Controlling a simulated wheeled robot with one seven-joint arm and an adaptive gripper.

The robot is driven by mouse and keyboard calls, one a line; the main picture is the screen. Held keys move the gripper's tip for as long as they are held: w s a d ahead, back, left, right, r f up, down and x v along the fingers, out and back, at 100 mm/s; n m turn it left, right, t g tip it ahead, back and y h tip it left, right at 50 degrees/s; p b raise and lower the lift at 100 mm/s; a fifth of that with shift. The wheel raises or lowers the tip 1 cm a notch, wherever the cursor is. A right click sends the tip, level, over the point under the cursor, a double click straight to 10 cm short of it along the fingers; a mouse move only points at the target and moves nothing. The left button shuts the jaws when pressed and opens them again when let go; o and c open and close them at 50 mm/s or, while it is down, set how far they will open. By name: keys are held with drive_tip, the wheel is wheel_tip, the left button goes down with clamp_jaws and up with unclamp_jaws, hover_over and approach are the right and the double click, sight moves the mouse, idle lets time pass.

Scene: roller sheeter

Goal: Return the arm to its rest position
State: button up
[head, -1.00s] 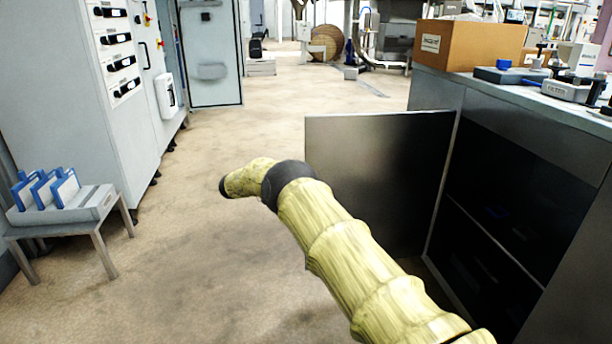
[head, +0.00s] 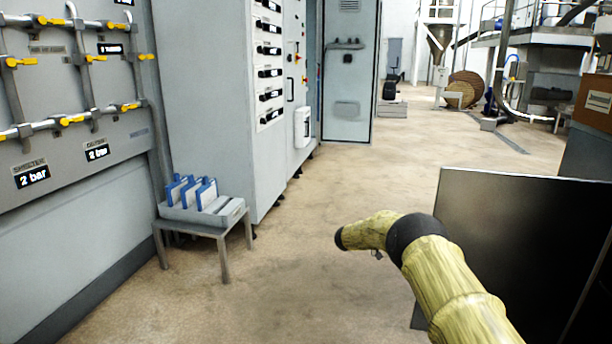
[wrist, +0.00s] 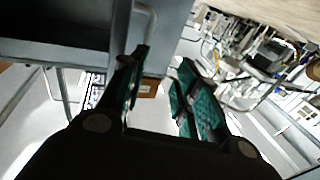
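My yellow arm (head: 450,280) reaches in from the lower right of the head view, over the bare floor. It bends at a black joint and points left. My gripper is not visible in the head view. In the wrist view my gripper (wrist: 162,78) has its two dark fingers with green pads apart. Nothing shows held between them. The wrist view is tilted, with the room seen at a slant.
An open dark cabinet door (head: 520,250) stands close to the right of my arm. A small table (head: 205,230) with a tray of blue-edged plates stands left. A pipe panel (head: 70,190) and grey electrical cabinet (head: 205,90) line the left. The middle floor is clear.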

drive_tip(key=s+a+f+n+t+y, duration=0.3)
drive_tip(key=s+f+n+t, duration=0.15)
drive_tip(key=f, duration=0.55)
drive_tip(key=s+a+f+n+t+y, duration=0.35)
drive_tip(key=s+f+n, duration=0.2)
drive_tip(key=f, duration=0.35)
drive_tip(key=s+a+f+n+t+y, duration=0.25)
drive_tip(key=s+f+n+y, duration=0.2)
drive_tip(key=f, duration=0.55)
drive_tip(key=s+a+f+n+g+y, duration=0.1)
drive_tip(key=s+a+f+g+y, duration=0.15)
drive_tip(key=s, duration=0.95)
drive_tip(key=s+a+f+n+g+y, duration=0.15)
drive_tip(key=s+f, duration=0.25)
drive_tip(key=s, duration=0.8)
drive_tip(key=s+a+f+g+y, duration=0.2)
drive_tip(key=s+f, duration=0.1)
drive_tip(key=s, duration=0.9)
drive_tip(key=s+a+r+g+y, duration=0.1)
drive_tip(key=s+r+g, duration=0.1)
drive_tip(key=s, duration=0.7)
drive_tip(key=s+a+r+g+y, duration=0.1)
drive_tip(key=s+a+r+g, duration=0.15)
drive_tip(key=s, duration=0.65)
wheel_tip(320, 180, up, 36)
drive_tip(key=p, duration=3.6)
drive_tip(key=shift+s+d+r, duration=0.15)
drive_tip(key=shift+d, duration=0.3)
drive_tip(key=shift+d, duration=0.1)
